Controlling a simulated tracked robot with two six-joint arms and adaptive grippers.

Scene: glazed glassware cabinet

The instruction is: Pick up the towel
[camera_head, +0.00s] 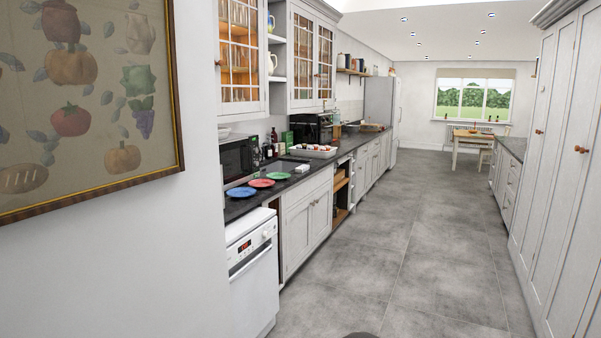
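No towel can be made out with certainty. A small white item (302,168) lies on the dark worktop beside the coloured plates; it is too small to tell whether it is cloth. Neither of my grippers is in view.
A dark worktop (235,209) runs along the left with blue (241,192), red (262,183) and green (278,175) plates, a microwave (237,158) and a tray (325,155). A white dishwasher (254,278) stands below. Tall cupboards (560,150) line the right. The grey floor (405,235) between is clear.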

